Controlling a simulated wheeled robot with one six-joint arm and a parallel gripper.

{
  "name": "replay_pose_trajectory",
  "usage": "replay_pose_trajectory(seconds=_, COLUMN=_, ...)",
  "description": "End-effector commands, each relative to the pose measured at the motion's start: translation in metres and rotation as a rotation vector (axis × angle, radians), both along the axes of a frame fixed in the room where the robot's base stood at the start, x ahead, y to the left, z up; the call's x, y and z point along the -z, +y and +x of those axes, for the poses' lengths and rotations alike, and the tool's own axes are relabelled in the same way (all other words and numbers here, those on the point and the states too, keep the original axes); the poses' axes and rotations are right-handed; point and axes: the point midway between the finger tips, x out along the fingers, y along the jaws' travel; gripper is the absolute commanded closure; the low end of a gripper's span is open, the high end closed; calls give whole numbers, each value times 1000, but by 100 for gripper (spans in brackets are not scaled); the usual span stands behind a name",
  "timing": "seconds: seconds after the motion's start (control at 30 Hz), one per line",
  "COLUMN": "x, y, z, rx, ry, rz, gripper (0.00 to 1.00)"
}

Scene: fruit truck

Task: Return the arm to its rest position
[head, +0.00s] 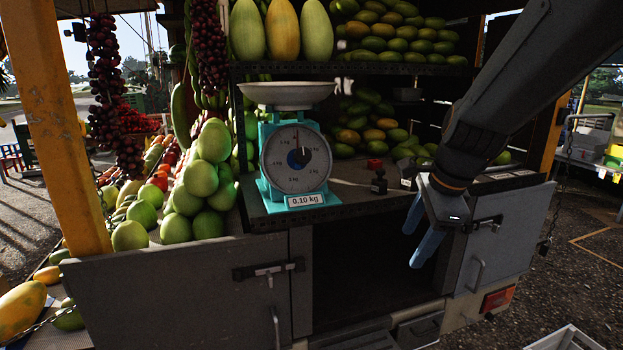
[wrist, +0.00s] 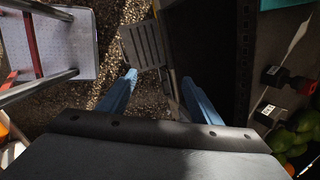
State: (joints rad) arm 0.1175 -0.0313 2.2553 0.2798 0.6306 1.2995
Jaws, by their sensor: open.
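My arm (head: 500,90) reaches in from the upper right of the head view. My gripper (head: 420,232) hangs at its end with blue fingers pointing down, in front of the truck's open lower compartment (head: 365,285). The fingers are apart with nothing between them. In the wrist view my gripper (wrist: 158,82) also shows two spread blue fingers, with gravel and the dark compartment beyond them.
A teal scale (head: 297,165) reading 0.10 kg stands on the counter with an empty-looking pan. Green fruit (head: 200,185) is piled to its left. A grey door (head: 505,240) is beside my gripper. A white crate (head: 565,338) is at the bottom right.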

Motion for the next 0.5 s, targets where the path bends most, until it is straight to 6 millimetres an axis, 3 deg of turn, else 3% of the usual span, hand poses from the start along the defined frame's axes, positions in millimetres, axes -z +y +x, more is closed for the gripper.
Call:
replay_pose_trajectory(seconds=0.1, x=35, y=5, z=-26, rx=-319, ry=18, rz=-126, gripper=42)
replay_pose_trajectory(seconds=0.3, x=84, y=10, z=-72, rx=-890, ry=45, rz=-304, gripper=42)
replay_pose_trajectory(seconds=0.5, x=117, y=14, z=-110, rx=-1358, ry=58, rz=-406, gripper=42)
